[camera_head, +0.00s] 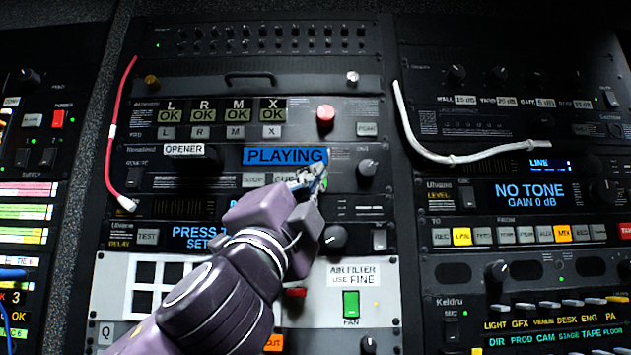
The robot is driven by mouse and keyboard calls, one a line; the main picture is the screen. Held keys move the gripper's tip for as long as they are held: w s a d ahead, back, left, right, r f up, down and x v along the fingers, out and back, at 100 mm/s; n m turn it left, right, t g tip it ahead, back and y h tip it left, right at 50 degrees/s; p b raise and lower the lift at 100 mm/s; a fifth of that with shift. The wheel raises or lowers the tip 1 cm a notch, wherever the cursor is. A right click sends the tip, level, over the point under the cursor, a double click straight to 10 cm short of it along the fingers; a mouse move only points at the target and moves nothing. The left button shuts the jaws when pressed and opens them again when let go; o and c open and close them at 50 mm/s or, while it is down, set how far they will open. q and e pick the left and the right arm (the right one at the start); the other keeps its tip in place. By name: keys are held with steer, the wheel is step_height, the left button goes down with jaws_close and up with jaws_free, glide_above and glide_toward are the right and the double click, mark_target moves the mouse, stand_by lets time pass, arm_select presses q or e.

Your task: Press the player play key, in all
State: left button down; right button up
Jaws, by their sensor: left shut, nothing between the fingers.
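The player unit (215,180) sits in the middle rack, with an OPENER label (184,149) at its left. Its blue display (285,155) reads PLAYING. Below the display are a STOP key (254,180) and a CUE key (284,178), the latter partly covered. My left gripper (310,179) is shut and empty, its fingertips at the key row just right of CUE. A bit of green (325,184) shows beside the fingertips; the rest of the play key is hidden behind them. I cannot tell whether the fingertips touch it. My right gripper is not in view.
Below are a delay unit with a TEST key (147,236) and a green FAN switch (351,304). A red cable (112,130) and a white cable (412,135) hang at the sides.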

arm_select(q)
steer(key=s+b, duration=0.2)
steer(key=s, duration=0.3)
stand_by(0.3)
stand_by(0.9)
